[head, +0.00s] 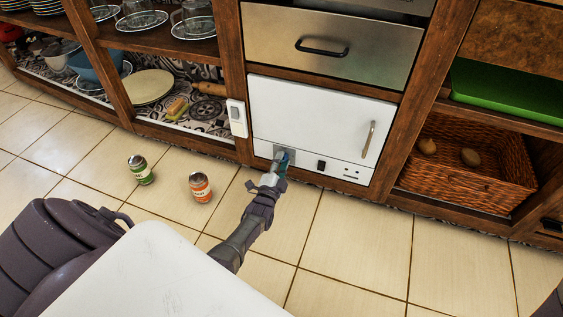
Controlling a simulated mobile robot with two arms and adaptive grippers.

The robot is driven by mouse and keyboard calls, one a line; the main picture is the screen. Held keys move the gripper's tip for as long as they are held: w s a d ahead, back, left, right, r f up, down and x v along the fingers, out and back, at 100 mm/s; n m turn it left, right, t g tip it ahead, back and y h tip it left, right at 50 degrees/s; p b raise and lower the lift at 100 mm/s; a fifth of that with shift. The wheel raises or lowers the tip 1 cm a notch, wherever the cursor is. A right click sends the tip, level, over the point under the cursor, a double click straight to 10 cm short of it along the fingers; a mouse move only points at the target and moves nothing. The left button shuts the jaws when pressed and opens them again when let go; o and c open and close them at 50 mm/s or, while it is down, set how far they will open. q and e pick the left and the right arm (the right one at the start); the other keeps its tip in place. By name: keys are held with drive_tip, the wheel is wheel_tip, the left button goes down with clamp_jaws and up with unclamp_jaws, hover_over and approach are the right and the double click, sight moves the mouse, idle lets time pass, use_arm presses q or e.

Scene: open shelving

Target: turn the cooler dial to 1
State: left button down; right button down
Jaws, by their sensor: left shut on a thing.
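The cooler (315,125) is a white box with a shut door, set low in the wooden shelving under a steel drawer. Its upright handle (369,139) is at the door's right side. My left gripper (281,161) reaches the left part of the strip below the door. It is shut on the cooler dial, which its fingers mostly hide, so the setting cannot be read. A small black square (321,165) sits on the strip to the right of the gripper. My right gripper is not in view.
A green-labelled can (140,170) and an orange-labelled can (200,187) stand on the tiled floor left of my left arm. A wicker basket (460,175) fills the low shelf at right. The floor right of the arm is clear.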

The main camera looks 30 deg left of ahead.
use_arm(q)
drive_tip(key=m, duration=0.5)
drive_tip(key=shift+f+h+b, duration=0.1)
drive_tip(key=shift+h+b, duration=0.2)
drive_tip(key=shift+h, duration=0.1)
idle(0.3)
drive_tip(key=c, duration=0.8)
unclamp_jaws()
drive_tip(key=shift+c, duration=0.2)
